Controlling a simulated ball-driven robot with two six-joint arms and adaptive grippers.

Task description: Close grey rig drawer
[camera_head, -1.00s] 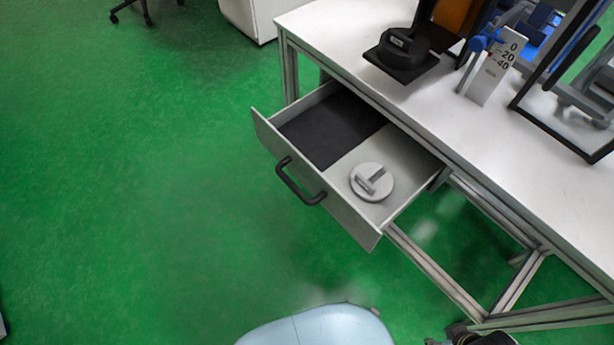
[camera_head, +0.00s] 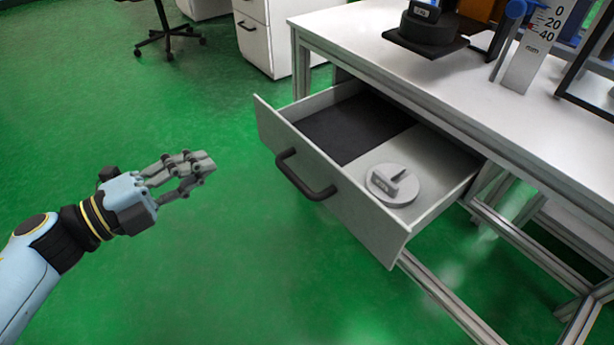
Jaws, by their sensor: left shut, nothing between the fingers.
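The grey rig drawer (camera_head: 345,207) stands open, pulled out from under the white bench top. Its front carries a black bar handle (camera_head: 305,177). Inside lie a dark mat (camera_head: 352,127) and a round grey disc with a raised block (camera_head: 393,185). My left gripper (camera_head: 206,164) is shut and empty, to the left of the drawer front and apart from it, pointing towards the handle. My right gripper is not in view.
The bench (camera_head: 400,72) has a metal frame and carries a black device (camera_head: 427,32) and a white scale plate (camera_head: 540,45). A white cabinet (camera_head: 265,35) and an office chair (camera_head: 165,35) stand behind. The green floor in front of the drawer is clear.

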